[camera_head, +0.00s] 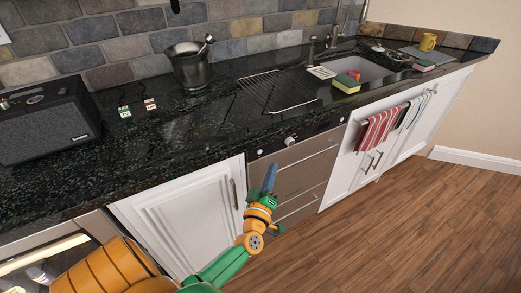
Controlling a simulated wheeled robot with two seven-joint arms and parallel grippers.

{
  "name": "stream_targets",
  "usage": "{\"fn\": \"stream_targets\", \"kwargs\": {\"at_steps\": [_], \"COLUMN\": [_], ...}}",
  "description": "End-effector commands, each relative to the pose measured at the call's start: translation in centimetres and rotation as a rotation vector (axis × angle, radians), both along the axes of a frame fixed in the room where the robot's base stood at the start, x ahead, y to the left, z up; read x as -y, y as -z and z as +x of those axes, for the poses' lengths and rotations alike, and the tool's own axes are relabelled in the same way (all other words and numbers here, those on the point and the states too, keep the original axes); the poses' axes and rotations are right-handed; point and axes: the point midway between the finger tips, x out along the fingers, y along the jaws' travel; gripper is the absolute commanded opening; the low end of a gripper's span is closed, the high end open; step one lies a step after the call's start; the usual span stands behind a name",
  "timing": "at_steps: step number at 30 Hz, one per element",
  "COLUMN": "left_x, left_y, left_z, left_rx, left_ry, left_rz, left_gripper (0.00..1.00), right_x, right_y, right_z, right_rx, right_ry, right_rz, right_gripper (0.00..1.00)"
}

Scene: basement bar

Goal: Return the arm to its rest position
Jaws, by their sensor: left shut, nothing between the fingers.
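My left arm comes in from the lower left, orange and green, and reaches up in front of the cabinets. My left gripper (269,180) is at its end, shut and empty, in front of the drawers just below the counter's front edge. It appears apart from the counter. My right gripper is not in this view.
A dark stone counter (190,135) holds a radio (47,121), a metal mortar (188,68), a wire rack (276,91) and a sponge (346,84) by the sink (365,67). Striped towels (377,130) hang on the cabinet front. The wooden floor (400,225) is clear at right.

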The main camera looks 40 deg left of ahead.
Motion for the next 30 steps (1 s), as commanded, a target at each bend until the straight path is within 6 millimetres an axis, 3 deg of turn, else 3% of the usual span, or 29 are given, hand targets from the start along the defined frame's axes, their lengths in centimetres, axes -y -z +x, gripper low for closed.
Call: {"fn": "stream_targets", "kwargs": {"at_steps": [4, 17, 20, 23, 24, 26, 27, 30], "left_x": [1.1, 1.3, 3.2, 6.7, 7.9, 9.4, 10.1, 10.7], "left_y": [-0.1, 0.4, 4.4, 12.6, 16.2, 21.1, 24.0, 29.6], "left_z": [-0.4, -0.5, -1.2, -4.4, -6.6, -10.7, -13.8, -22.3], "left_rx": [0.000, -0.013, -0.149, -0.430, -0.558, -0.740, -0.860, -1.141], "left_ry": [0.000, 0.008, 0.097, 0.286, 0.369, 0.492, 0.572, 0.757], "left_rz": [-0.001, 0.007, 0.086, 0.224, 0.278, 0.350, 0.395, 0.488], "left_gripper": [0.00, 0.00, 0.00, 0.00, 0.00, 0.00, 0.00, 0.00], "right_x": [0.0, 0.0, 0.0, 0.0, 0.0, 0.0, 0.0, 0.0], "right_y": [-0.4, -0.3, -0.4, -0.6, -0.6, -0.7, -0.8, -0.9], "right_z": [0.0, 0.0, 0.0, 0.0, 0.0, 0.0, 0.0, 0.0], "right_rx": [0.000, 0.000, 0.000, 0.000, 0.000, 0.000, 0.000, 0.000], "right_ry": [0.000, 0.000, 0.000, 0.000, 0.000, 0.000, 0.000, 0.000], "right_rz": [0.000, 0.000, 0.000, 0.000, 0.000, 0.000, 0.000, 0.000], "right_gripper": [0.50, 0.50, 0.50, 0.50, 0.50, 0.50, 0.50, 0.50]}}
